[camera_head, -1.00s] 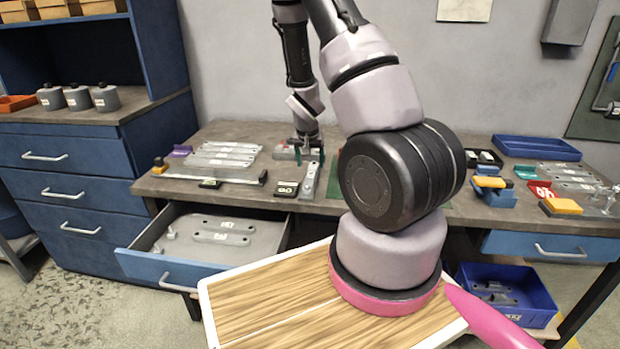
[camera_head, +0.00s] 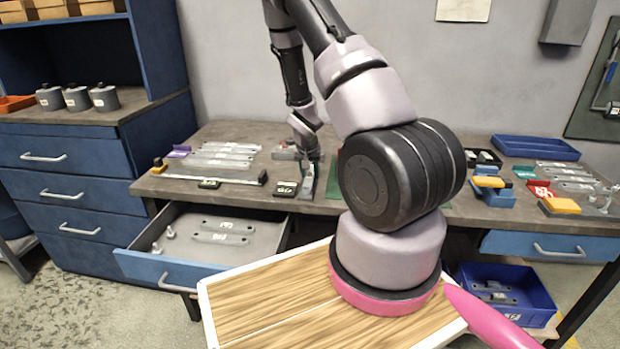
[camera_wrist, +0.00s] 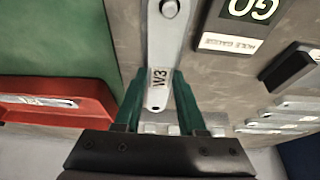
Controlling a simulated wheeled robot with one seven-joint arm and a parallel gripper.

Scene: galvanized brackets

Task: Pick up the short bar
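A flat grey bar (camera_wrist: 165,45) marked W3, with a hole near its end and a round dark feature further along, lies in the middle of the wrist view. My gripper (camera_wrist: 160,75) has its two green fingers on either side of the labelled end. They look open, with narrow gaps; I cannot tell whether a fingertip touches the bar. In the head view, my gripper (camera_head: 306,166) is low over the workbench, and the arm and fingers partly hide the bar there. I cannot tell its length against the other bars.
The workbench (camera_head: 235,187) holds several flat bars (camera_head: 222,152) at left and a GO gauge block (camera_wrist: 250,15) near the bar. A green mat (camera_wrist: 50,40) and a red holder (camera_wrist: 60,105) lie on the other side. An open drawer (camera_head: 150,262) with bars sticks out below.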

